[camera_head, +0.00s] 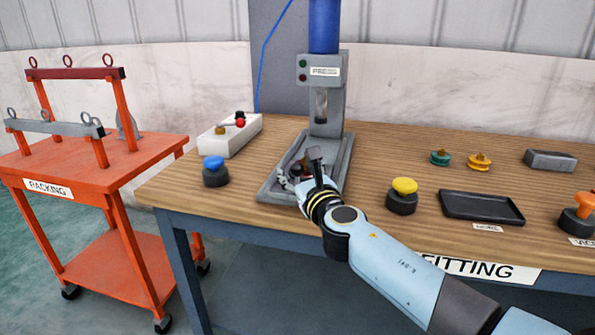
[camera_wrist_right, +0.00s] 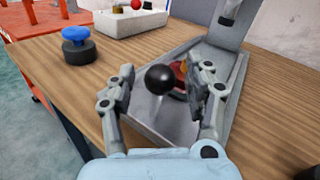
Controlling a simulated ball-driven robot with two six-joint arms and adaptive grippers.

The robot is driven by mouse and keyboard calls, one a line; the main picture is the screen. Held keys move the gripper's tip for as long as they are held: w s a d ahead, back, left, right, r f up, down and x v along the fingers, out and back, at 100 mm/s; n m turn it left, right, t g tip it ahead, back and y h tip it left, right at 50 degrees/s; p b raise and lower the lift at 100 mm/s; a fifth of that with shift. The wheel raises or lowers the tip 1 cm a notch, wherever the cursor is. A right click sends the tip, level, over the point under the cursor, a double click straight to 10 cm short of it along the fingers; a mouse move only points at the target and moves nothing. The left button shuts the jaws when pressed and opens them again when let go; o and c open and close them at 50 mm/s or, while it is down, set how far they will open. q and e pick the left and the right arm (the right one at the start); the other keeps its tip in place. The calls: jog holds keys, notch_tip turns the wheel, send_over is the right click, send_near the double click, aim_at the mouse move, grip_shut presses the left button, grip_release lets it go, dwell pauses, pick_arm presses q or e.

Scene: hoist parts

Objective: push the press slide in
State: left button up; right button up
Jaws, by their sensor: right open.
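The grey press (camera_head: 325,95) stands on the wooden bench, with its long base tray (camera_head: 268,193) reaching toward the front edge. In the right wrist view a black ball knob (camera_wrist_right: 160,79) shows over the tray (camera_wrist_right: 228,105), with a red part (camera_wrist_right: 180,74) partly hidden behind it. I take the knob to belong to the press slide; the slide's body is mostly hidden. My right gripper (camera_wrist_right: 160,85) is open, one finger on each side of the knob in that view. I cannot tell whether it touches. In the head view my right gripper (camera_head: 302,172) covers part of the tray. My left gripper is not seen.
A blue button (camera_head: 214,170) and a white control box (camera_head: 230,135) are left of the press. A yellow button (camera_head: 402,195) and a dark tray (camera_head: 480,207) are to the right.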

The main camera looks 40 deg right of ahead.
jog(key=shift+w, duration=0.2)
jog(key=shift+c, duration=0.3)
grip_shut()
